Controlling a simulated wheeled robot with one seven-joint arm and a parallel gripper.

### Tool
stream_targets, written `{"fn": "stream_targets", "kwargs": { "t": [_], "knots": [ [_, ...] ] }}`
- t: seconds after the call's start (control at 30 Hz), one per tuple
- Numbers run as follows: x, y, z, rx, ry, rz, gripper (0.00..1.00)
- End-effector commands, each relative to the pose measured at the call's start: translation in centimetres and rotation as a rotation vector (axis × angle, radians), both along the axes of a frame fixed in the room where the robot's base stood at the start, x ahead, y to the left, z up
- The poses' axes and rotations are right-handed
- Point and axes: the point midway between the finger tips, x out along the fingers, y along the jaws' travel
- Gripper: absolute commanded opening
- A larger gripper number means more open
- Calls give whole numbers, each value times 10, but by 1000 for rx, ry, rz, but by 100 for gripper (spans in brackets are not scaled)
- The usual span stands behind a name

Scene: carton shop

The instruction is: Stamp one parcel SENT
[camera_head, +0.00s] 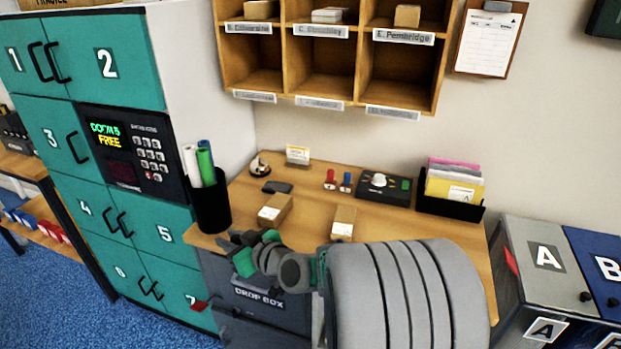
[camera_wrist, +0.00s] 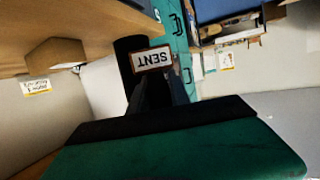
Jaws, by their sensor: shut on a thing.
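My gripper (camera_head: 235,246) is above the front left of the desk (camera_head: 400,230), near the drop box. In the wrist view, my gripper (camera_wrist: 160,92) is shut on a stamp whose white plate (camera_wrist: 153,58) reads SENT upside down. The stamp's body is not clear in the head view. Two small brown parcels lie on the desk, a left one (camera_head: 275,209) near my gripper and a right one (camera_head: 343,222) behind my arm. A flat dark pad (camera_head: 277,187) lies farther back. My gripper looks apart from both parcels.
A black cup (camera_head: 210,208) with rolled tubes stands at the desk's left edge. A red stamp (camera_head: 330,179), a blue stamp (camera_head: 346,182), a dark device (camera_head: 384,188) and a black folder tray (camera_head: 450,207) stand at the back. Teal lockers (camera_head: 130,60) rise at left; pigeonholes (camera_head: 330,95) hang above.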

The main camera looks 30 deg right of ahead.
Motion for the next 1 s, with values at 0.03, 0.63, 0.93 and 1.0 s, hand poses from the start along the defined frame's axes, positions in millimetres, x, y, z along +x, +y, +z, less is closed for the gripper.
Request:
{"fn": "stream_targets", "kwargs": {
  "t": [0.03, 0.63, 0.93, 1.0],
  "knots": [
    [7, -17, 6, 2, -1, -18, 0],
    [19, -321, 46, 0, -3, -206, 0],
    [13, -338, 36, -3, 0, -214, 0],
    [13, -338, 29, -2, 0, -215, 0]
  ]
}}
